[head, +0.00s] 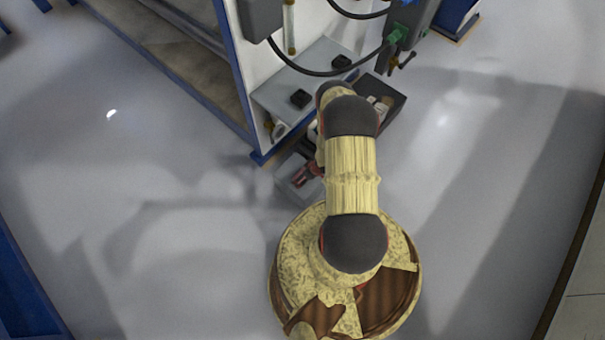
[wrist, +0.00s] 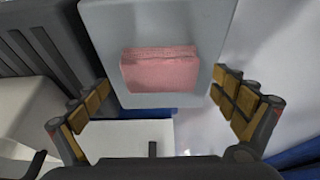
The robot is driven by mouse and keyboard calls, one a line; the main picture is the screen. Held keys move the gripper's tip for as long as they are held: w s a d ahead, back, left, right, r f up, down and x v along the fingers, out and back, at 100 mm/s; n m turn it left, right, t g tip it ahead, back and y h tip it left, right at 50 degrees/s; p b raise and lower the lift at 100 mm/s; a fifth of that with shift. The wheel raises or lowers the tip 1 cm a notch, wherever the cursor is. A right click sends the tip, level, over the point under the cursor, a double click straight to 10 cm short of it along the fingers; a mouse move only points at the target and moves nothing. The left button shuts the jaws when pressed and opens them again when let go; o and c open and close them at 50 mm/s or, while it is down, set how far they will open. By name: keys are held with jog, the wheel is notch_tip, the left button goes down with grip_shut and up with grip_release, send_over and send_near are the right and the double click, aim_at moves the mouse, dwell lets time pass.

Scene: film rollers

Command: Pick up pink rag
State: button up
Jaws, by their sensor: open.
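The pink rag (wrist: 160,72) is a folded, roughly rectangular pad in the wrist view. It lies on a light grey flat surface (wrist: 205,25), with clear margin around it. My gripper (wrist: 158,100) is open, with one padded finger on each side of the picture and the rag between and beyond them. The fingers do not touch the rag. In the head view, a small reddish thing (head: 306,174) sits on a grey surface left of my arm; I cannot tell whether it is the rag. My arm hides the gripper there.
A dark grey bin (wrist: 50,45) stands left of the rag's surface; a dark box (head: 390,103) with pale items is behind my arm in the head view. A blue-framed machine (head: 238,75) stands at the upper left. Floor (head: 480,200) on the right is clear.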

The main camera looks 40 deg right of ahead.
jog(key=shift+b+x, duration=0.35)
jog(key=shift+x, duration=0.75)
jog(key=shift+c, duration=0.3)
jog(key=shift+s, duration=0.1)
jog(key=c, duration=1.1)
jog(key=shift+c, duration=0.4)
jog(key=shift+r, duration=0.1)
